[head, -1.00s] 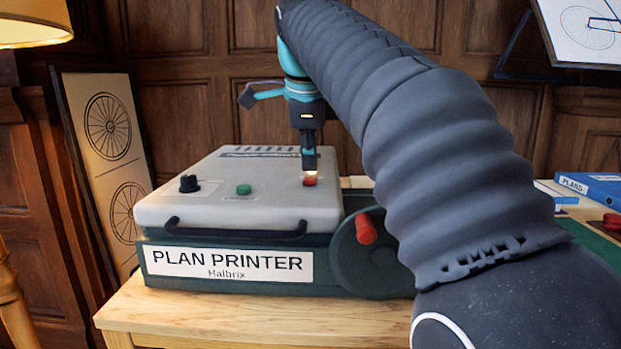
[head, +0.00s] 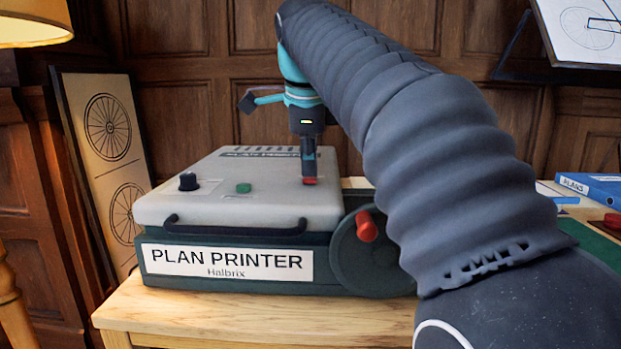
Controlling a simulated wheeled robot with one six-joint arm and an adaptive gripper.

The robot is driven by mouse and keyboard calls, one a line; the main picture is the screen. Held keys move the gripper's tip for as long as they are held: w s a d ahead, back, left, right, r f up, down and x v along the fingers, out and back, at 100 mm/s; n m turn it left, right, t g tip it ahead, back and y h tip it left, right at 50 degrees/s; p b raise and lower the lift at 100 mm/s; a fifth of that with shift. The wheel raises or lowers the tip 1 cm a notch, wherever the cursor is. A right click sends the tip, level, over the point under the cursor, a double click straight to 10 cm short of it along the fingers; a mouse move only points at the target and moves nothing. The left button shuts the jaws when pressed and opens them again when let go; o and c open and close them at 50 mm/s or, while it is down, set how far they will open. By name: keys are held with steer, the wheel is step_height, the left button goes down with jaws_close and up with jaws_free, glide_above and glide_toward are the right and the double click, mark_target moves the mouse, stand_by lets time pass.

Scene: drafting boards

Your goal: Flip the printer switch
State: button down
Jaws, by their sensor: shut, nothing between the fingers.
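The plan printer (head: 200,260) stands on a light wooden table, with a grey lid and a dark green base. On the lid sit a black knob (head: 188,182), a green button (head: 243,188) and a red switch (head: 310,181) at the right. My gripper (head: 309,172) points straight down over the red switch, shut and empty. Its fingertips are at the top of the switch and seem to touch it. They cover the switch's back part, so I cannot tell which way it is set.
A dark wheel with a red handle (head: 367,228) is on the printer's right side. A black bar handle (head: 235,229) runs along the lid's front. A blue plans binder (head: 590,186) lies at the right.

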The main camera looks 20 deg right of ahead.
steer(key=shift+f+b, duration=0.4)
steer(key=shift+f, duration=0.2)
stand_by(0.3)
step_height(320, 180, up, 5)
steer(key=p, duration=0.5)
steer(key=shift+r, duration=0.15)
steer(key=shift+r+p, duration=0.55)
steer(key=shift+r, duration=0.35)
